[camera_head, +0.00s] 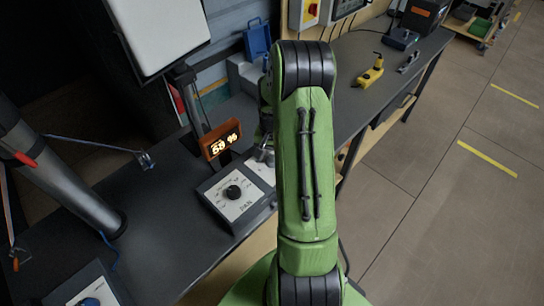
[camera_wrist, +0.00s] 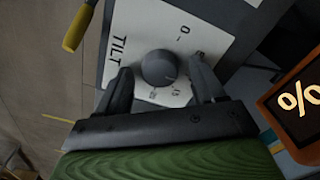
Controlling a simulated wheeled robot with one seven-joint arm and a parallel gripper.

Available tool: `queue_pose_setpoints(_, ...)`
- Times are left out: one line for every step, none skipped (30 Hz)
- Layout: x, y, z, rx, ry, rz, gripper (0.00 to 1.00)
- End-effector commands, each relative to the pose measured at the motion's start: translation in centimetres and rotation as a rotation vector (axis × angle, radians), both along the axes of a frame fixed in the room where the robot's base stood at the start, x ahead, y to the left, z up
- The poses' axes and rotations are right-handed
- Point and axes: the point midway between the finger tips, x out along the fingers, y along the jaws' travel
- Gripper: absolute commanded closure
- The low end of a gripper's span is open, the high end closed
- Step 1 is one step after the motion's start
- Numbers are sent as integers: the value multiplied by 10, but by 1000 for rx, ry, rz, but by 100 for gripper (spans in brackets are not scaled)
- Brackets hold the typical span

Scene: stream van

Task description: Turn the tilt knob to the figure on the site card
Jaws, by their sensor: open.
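In the wrist view the tilt knob (camera_wrist: 158,68) is a dark round knob on a white panel (camera_wrist: 192,22) marked TILT, with a scale around it. The small scale figures are hard to read, and the knob's exact setting is unclear. My gripper (camera_wrist: 162,66) is open, with one finger on each side of the knob; I cannot tell whether they touch it. In the head view my green arm partly hides the gripper and this panel (camera_head: 262,168). I cannot make out a site card.
A control box (camera_head: 211,200) with another black knob (camera_head: 233,191) is on the dark bench. An orange-framed display (camera_head: 221,139) showing a lit percentage stands behind it. A lamp-like grey post (camera_head: 62,172) is at left. A yellow tool (camera_head: 369,75) lies further along the bench.

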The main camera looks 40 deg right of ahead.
Motion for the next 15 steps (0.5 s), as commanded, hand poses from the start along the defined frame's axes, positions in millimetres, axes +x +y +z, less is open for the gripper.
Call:
queue_pose_setpoints(0,0,-1,0,0,0,31)
queue_pose_setpoints(0,0,-1,0,0,0,31)
queue_pose_setpoints(0,0,-1,0,0,0,31)
queue_pose_setpoints(0,0,-1,0,0,0,31)
queue_pose_setpoints(0,0,-1,0,0,0,31)
queue_pose_setpoints(0,0,-1,0,0,0,31)
queue_pose_setpoints(0,0,-1,0,0,0,33)
queue_pose_setpoints(0,0,-1,0,0,0,37)
queue_pose_setpoints(0,0,-1,0,0,0,44)
queue_pose_setpoints(0,0,-1,0,0,0,48)
queue_pose_setpoints(0,0,-1,0,0,0,53)
queue_pose_setpoints(0,0,0,0,0,0,59)
queue_pose_setpoints(0,0,0,0,0,0,64)
queue_pose_setpoints(0,0,0,0,0,0,68)
queue_pose_setpoints(0,0,0,0,0,0,74)
